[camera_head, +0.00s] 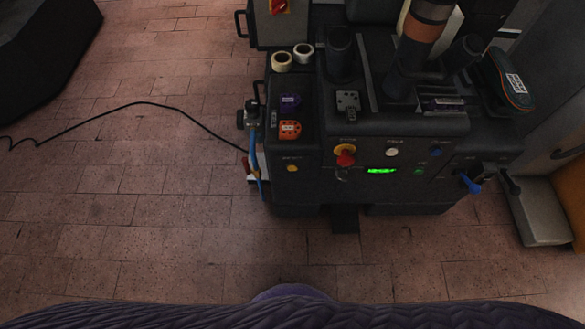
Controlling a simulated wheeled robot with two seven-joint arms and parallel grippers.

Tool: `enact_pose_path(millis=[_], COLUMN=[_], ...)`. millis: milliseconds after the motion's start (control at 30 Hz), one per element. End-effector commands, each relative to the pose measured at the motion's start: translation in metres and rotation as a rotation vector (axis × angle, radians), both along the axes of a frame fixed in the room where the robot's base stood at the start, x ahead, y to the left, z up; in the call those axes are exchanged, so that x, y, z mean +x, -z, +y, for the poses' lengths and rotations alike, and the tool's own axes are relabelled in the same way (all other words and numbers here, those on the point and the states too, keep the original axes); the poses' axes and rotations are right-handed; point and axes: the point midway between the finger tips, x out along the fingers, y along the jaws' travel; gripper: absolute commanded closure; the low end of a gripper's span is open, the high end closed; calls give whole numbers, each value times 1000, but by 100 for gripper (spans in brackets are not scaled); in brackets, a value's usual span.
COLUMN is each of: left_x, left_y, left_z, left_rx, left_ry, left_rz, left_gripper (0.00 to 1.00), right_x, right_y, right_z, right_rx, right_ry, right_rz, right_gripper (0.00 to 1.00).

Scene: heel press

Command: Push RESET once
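The dark heel press (390,190) stands at the upper middle and right of the head view. A small amber button (292,168) sits on the left part of its front face, under a small label that looks like RESET but is too blurred to read surely. Nothing touches or covers the button. Neither of my grippers is in view.
Nearby on the press front are a red emergency-type knob on yellow (345,154), a white button (391,152), a green-lit display (381,170) and a blue-handled lever (469,183). A black cable (140,104) crosses the brick floor at left. The floor in front is clear.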

Motion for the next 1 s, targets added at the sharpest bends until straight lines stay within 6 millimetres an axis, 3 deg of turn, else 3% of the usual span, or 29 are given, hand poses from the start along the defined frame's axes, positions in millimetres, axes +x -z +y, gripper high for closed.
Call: enact_pose_path(millis=[1000], left_x=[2], left_y=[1], left_z=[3], left_rx=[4], left_ry=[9], left_rz=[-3], left_gripper=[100], right_x=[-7], right_y=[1], right_z=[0], right_rx=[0], right_ry=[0], right_rz=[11], right_gripper=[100])
